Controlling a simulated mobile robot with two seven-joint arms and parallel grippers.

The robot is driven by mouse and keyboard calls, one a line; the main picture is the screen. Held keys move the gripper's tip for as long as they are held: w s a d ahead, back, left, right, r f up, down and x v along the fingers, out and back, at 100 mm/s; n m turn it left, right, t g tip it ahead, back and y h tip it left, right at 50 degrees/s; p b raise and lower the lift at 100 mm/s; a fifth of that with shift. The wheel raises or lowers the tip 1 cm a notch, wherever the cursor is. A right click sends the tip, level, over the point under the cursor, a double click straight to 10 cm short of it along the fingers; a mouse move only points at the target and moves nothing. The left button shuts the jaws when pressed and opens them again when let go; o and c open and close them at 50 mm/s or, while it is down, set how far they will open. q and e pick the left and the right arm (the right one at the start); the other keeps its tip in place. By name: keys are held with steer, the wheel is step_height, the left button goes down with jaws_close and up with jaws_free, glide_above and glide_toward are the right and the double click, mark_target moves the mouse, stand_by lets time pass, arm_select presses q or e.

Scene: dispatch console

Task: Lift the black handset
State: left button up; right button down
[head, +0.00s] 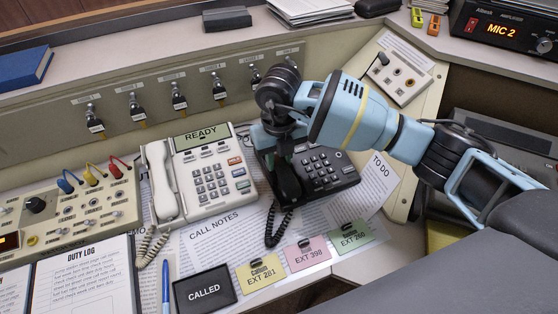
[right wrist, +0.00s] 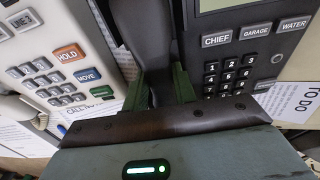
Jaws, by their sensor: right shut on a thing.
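The black handset (head: 288,182) lies along the left side of the black phone (head: 328,172) in the head view, its far end hidden under my right arm. My right gripper (head: 283,146) comes down over it from above. In the right wrist view, the green fingers of the gripper (right wrist: 157,90) are on both sides of the handset (right wrist: 146,35) and shut on it. I cannot tell whether the handset rests in its cradle or is slightly clear of it. Its coiled cord (head: 276,232) hangs at the front. My left gripper is not in view.
A white phone (head: 208,180) with a white handset (head: 162,183) stands close at left. A row of key switches lines the panel behind. A TO DO sheet (head: 376,180) lies at right.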

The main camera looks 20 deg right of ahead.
mark_target(279, 159)
steer(key=shift+r, duration=0.65)
step_height(279, 159, up, 2)
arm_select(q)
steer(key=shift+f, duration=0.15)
arm_select(e)
steer(key=s+a+r, duration=0.1)
steer(key=s+a, duration=0.9)
steer(key=a, duration=0.2)
steer(key=shift+s+r, duration=0.25)
steer(key=shift+r, duration=0.15)
steer(key=shift+r, duration=0.1)
